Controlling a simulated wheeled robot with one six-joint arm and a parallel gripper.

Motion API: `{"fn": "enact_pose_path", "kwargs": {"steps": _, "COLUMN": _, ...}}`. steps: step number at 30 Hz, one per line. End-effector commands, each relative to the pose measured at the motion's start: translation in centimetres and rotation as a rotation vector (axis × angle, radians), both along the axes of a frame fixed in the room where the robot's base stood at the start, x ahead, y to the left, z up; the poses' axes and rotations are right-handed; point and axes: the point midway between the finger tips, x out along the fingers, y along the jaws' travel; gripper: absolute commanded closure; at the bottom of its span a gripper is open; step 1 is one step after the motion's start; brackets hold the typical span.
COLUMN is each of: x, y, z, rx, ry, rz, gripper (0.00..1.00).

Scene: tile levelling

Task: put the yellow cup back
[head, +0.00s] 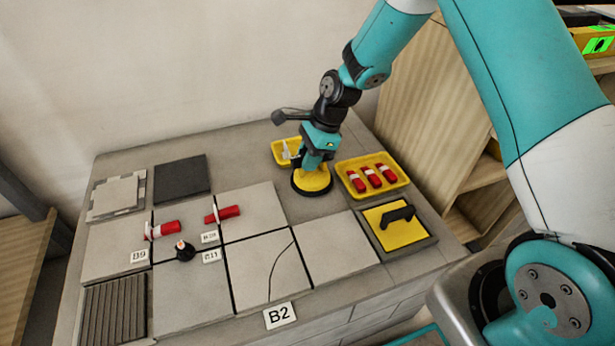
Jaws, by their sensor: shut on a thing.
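The yellow cup (312,183) is a round, yellow-topped piece with a black rim at its base. It is at the back middle of the grey worktop (340,203), between two yellow trays. My gripper (314,168) points down and is shut on the top of the yellow cup. The cup is upright and appears to be on or just above the worktop; I cannot tell which. The grasped part is mostly hidden by the fingers.
A yellow tray (345,170) holds red-and-white pieces right of the cup; a smaller yellow tray (276,155) is behind left. A yellow board with a black handle (385,238) lies front right. Grey tiles (330,252), several small pieces and tags fill the left and front.

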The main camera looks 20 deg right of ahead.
Motion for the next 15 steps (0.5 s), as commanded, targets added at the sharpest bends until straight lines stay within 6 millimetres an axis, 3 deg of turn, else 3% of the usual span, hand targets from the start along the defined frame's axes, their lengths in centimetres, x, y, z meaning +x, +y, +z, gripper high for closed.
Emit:
{"fn": "enact_pose_path", "kwargs": {"steps": 5, "x": 0.0, "y": 0.0, "z": -1.1, "rx": 0.000, "ry": -0.001, "rz": 0.001, "gripper": 1.00}}
{"fn": "enact_pose_path", "kwargs": {"steps": 12, "x": 0.0, "y": 0.0, "z": -4.6, "rx": 0.001, "ry": -0.001, "rz": 0.002, "gripper": 1.00}}
{"fn": "enact_pose_path", "kwargs": {"steps": 15, "x": 0.1, "y": 0.0, "z": -4.7, "rx": 0.001, "ry": -0.003, "rz": 0.001, "gripper": 1.00}}
